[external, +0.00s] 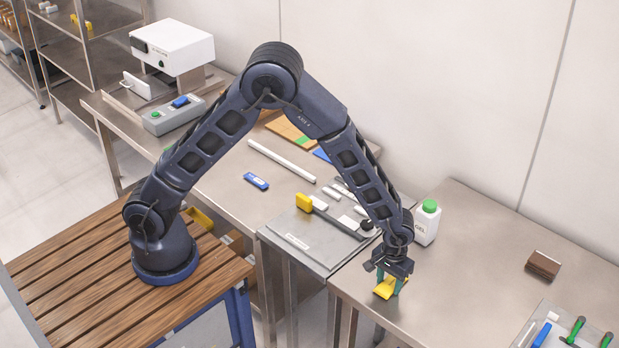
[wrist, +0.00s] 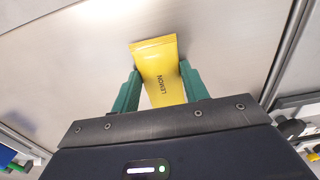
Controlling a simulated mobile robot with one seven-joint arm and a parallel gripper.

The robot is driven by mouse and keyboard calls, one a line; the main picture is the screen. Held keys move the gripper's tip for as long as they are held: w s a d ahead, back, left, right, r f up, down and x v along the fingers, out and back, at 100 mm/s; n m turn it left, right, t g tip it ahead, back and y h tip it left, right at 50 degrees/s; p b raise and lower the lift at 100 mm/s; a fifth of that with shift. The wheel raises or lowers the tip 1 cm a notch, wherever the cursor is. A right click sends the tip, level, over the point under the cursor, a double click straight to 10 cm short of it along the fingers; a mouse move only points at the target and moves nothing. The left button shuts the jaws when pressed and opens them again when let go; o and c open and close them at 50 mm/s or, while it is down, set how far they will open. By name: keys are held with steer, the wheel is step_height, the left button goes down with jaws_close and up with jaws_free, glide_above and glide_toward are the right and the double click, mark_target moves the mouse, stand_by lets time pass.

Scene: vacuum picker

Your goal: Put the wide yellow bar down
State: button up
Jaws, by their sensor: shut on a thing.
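The wide yellow bar (external: 384,290) is in my gripper near the front left part of the right-hand steel table (external: 456,262). In the wrist view the yellow bar (wrist: 161,72) carries the word "LEMON" and lies between the two green fingers of my gripper (wrist: 162,92). My gripper (external: 391,284) points down and is shut on the bar. The bar is low over the table top; I cannot tell whether it touches the surface.
A white bottle with a green cap (external: 427,222) stands behind my gripper. A brown block (external: 543,265) lies further right, and a tray (external: 546,322) with tools is at the front right. The table between is clear.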

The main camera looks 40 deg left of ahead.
mark_target(389, 285)
steer(key=o, duration=1)
step_height(389, 285, up, 12)
steer(key=shift+r, duration=0.2)
steer(key=w+a+r+t, duration=0.1)
steer(key=a+r, duration=0.6)
steer(key=a, duration=0.3)
steer(key=w+a+r+h, duration=0.1)
steer(key=a+r, duration=0.5)
steer(key=a, duration=0.4)
steer(key=w+a+r+t, duration=0.1)
steer(key=a+r, duration=0.6)
steer(key=a, duration=0.3)
steer(key=s+a+r+t, duration=0.1)
steer(key=s+a, duration=0.4)
steer(key=a, duration=0.2)
steer(key=s+a+r, duration=0.2)
steer(key=s+a, duration=0.4)
steer(key=a, duration=0.1)
steer(key=s+a+r+t+y, duration=0.1)
steer(key=s+a, duration=0.5)
steer(key=a, duration=0.2)
steer(key=shift+s+r+t, duration=0.15)
steer(key=shift+r+t, duration=0.15)
steer(key=shift+r, duration=0.05)
